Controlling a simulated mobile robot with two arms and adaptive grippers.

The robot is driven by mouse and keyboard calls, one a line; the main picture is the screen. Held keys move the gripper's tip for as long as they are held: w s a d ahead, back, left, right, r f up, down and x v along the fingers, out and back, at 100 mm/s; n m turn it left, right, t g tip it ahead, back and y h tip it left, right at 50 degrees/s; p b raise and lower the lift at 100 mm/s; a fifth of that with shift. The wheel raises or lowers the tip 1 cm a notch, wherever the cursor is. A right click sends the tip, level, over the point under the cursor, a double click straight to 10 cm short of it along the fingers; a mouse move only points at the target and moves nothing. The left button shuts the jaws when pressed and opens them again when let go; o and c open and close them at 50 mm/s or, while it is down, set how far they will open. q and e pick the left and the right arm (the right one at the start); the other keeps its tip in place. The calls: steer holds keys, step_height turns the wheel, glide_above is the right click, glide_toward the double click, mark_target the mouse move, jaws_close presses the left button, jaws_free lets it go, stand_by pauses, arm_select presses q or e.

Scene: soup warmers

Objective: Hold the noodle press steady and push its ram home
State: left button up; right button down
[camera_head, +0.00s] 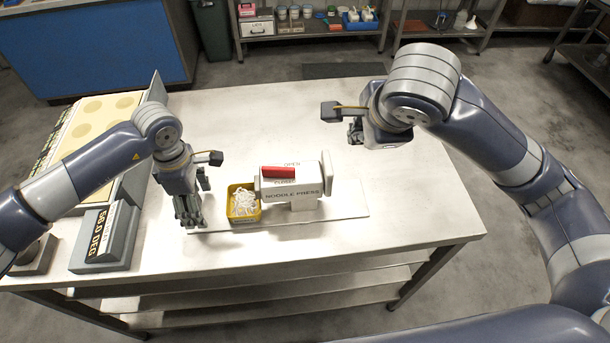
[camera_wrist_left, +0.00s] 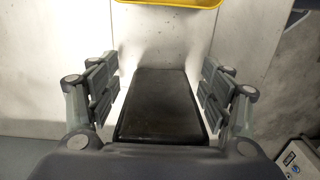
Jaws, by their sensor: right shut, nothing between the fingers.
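The noodle press (camera_head: 290,190) is a white, labelled block on a pale base plate (camera_head: 345,205) on the table. A red handle (camera_head: 278,172) lies across its top between the words OPEN and CLOSED. A pale end block shows at its right end; I cannot tell how far the ram is in. A yellow tub (camera_head: 244,216) of white noodles stands at its left end. My left gripper (camera_head: 190,215) points down left of the tub, fingers apart. A dark rectangular surface (camera_wrist_left: 160,105) shows between them in the left wrist view. My right gripper (camera_head: 355,135) is shut and empty, above and behind the press's right end.
A steel table (camera_head: 420,215) carries everything, with bare top right of the press. A dark sign block (camera_head: 105,235) and a cream panel with round spots (camera_head: 100,115) are at the left. Shelves with containers (camera_head: 300,22) stand behind.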

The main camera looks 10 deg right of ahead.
arm_select(q)
steer(key=shift+s+a, duration=0.1)
step_height(320, 180, up, 12)
steer(key=shift+r, duration=0.1)
stand_by(0.4)
